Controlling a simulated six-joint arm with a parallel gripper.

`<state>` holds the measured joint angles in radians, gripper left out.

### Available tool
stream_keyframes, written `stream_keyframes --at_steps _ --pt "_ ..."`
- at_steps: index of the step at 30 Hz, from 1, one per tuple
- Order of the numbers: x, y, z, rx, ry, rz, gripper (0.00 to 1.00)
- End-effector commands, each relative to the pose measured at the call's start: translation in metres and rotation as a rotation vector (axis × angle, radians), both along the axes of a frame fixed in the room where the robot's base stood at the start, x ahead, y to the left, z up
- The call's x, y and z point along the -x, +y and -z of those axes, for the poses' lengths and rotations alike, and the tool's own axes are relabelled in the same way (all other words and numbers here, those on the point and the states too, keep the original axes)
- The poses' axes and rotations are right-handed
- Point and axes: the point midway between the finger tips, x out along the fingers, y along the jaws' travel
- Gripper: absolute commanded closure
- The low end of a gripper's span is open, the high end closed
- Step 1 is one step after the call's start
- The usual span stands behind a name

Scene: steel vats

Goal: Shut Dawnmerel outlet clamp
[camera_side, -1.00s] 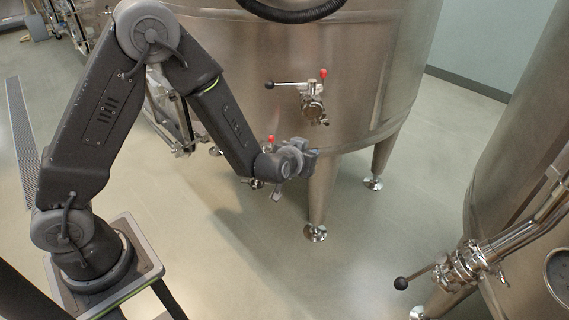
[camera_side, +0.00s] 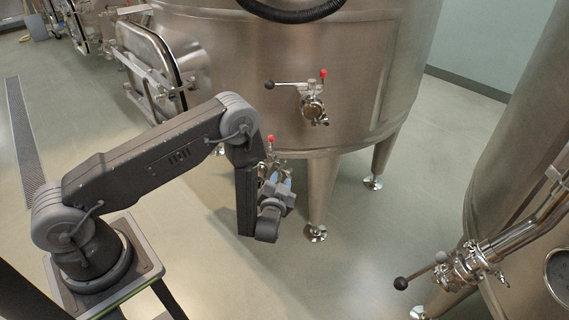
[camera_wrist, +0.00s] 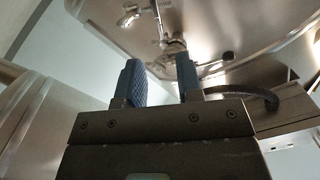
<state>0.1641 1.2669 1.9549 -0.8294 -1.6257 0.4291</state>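No readable name marks the Dawnmerel vat. The middle steel vat (camera_side: 250,60) has a front valve (camera_side: 313,103) with a black-knobbed lever and a red tip. A lower outlet fitting (camera_side: 268,165) with a red tip sits under its edge, partly hidden by my arm. My gripper (camera_side: 282,183) is beside and just below that lower fitting, pointing up. In the wrist view my gripper (camera_wrist: 161,72) has two blue fingers apart with nothing held. A steel fitting (camera_wrist: 173,45) shows beyond the gap, nearer the right finger. Whether its clamp is open or shut I cannot tell.
The vat's legs (camera_side: 321,190) stand right of my gripper. Another vat (camera_side: 525,170) with a pipe and black-knobbed valve (camera_side: 455,270) stands at the right. A vat door (camera_side: 150,65) is at upper left. The floor between is clear.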

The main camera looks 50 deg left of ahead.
Motion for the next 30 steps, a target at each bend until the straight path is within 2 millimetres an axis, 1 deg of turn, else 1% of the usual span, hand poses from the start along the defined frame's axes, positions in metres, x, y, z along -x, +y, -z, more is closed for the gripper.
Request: stream_keyframes --at_steps 1,6,9,13,18,26,30 --pt "-0.008 0.009 0.000 0.000 -0.003 -0.006 0.67" --pt "-0.036 0.029 0.000 0.002 -0.002 -0.003 0.67" --pt "-0.048 0.039 0.000 0.001 0.000 -0.001 0.67" --pt "-0.061 0.048 0.000 0.001 0.000 0.000 0.67" --pt "-0.068 0.054 0.000 0.002 0.000 0.000 0.67" --pt "-0.069 0.054 0.000 0.002 0.002 0.001 0.67" --pt "-0.069 0.054 0.000 0.002 0.002 0.001 0.79"
